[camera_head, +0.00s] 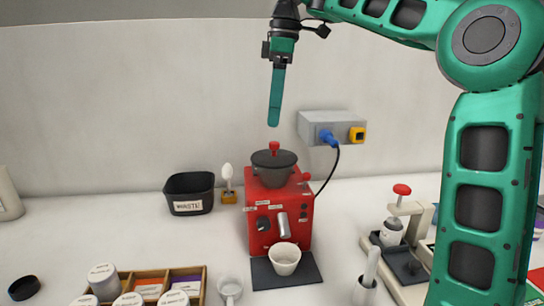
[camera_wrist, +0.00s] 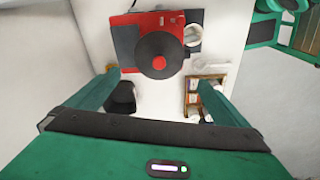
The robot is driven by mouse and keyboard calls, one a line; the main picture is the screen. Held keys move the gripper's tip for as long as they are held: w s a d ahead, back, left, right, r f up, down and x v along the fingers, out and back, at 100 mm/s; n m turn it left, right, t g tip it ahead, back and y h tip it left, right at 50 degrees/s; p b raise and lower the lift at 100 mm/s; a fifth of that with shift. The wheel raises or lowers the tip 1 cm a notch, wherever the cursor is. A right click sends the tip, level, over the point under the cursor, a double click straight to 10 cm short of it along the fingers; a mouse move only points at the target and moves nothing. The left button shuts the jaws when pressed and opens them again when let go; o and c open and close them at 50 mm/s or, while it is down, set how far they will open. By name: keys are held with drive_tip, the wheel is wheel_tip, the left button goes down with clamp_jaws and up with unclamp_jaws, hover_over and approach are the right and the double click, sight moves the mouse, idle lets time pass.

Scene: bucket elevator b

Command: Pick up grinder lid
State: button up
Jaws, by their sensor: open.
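The red grinder (camera_head: 277,215) stands on the counter below the wall. Its lid (camera_head: 274,157) is dark with a red knob and sits on top of the grinder. In the wrist view the lid (camera_wrist: 159,55) shows from above as a dark disc with a red centre, on the red grinder body (camera_wrist: 191,19). My gripper (camera_head: 274,122) points down above the lid, with a gap between them. In the wrist view its two fingers (camera_wrist: 152,92) are spread wide apart with nothing between them.
A black waste bin (camera_head: 189,194) and a small spoon holder (camera_head: 228,190) stand left of the grinder. A wall socket box (camera_head: 331,128) with a blue plug is behind right. A white cup (camera_head: 284,258) stands in front. A press stand (camera_head: 402,245) is to the right.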

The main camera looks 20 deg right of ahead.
sight(274, 142)
drive_tip(key=shift+w+r, duration=0.15)
drive_tip(key=shift+w, duration=0.05)
drive_tip(key=shift+f, duration=0.25)
drive_tip(key=shift+w+f, duration=0.1)
drive_tip(key=shift+f, duration=2.4)
drive_tip(key=shift+f, duration=0.1)
drive_tip(key=shift+a+f, duration=0.2)
drive_tip(key=shift+f, duration=2.2)
drive_tip(key=shift+c, duration=0.6)
drive_tip(key=c, duration=0.7)
